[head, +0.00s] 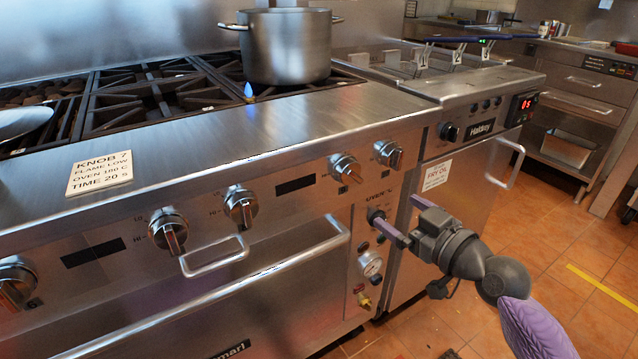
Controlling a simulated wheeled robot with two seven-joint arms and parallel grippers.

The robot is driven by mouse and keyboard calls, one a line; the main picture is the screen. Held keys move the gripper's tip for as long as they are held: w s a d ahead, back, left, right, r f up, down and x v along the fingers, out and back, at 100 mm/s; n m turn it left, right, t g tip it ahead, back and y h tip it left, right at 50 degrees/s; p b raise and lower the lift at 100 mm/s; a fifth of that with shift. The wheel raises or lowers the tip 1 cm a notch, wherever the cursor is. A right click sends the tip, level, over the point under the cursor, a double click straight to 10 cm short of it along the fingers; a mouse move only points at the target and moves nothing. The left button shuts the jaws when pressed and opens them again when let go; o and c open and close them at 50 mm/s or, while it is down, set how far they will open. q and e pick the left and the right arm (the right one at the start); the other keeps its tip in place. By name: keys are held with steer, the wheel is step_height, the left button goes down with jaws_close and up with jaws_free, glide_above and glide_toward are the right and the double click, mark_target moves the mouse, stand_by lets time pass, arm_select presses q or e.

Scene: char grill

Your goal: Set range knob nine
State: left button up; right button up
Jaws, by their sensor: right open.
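The range front carries several silver knobs: two at the right (345,168) and (389,153), two in the middle (168,231) and (241,207), and one at the left edge (16,283). I cannot read which is nine. A smaller dark knob, the oven knob (376,216), sits below the "OVEN °C" lettering. My right gripper (394,209) is open in front of the panel, its left fingertip overlapping the oven knob's lower edge in the picture; I cannot tell whether they touch. My left gripper is not in view.
A card (100,173) reads "KNOB 7, FLAME LOW, OVEN 180 C, TIME 20 S". A steel pot (288,45) stands over a blue flame (249,91). Oven door handles (215,260) jut out below the knobs. A fryer (465,165) stands at right; tiled floor lies beyond.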

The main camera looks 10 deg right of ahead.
mark_target(357, 175)
steer(key=shift+n+y, duration=0.5)
steer(key=shift+y, duration=0.2)
steer(key=w+a+b, duration=0.1)
steer(key=w, duration=0.1)
steer(key=w+a+r+b, duration=0.1)
steer(key=w+a, duration=0.1)
steer(key=w, duration=0.1)
steer(key=w+a+r, duration=0.1)
steer(key=w, duration=0.2)
steer(key=shift+w+a+b, duration=0.2)
steer(key=shift+a+b, duration=0.2)
steer(key=shift+w+a+r, duration=0.25)
steer(key=shift+w, duration=0.2)
steer(key=shift+c, duration=1.6)
steer(key=c, duration=0.9)
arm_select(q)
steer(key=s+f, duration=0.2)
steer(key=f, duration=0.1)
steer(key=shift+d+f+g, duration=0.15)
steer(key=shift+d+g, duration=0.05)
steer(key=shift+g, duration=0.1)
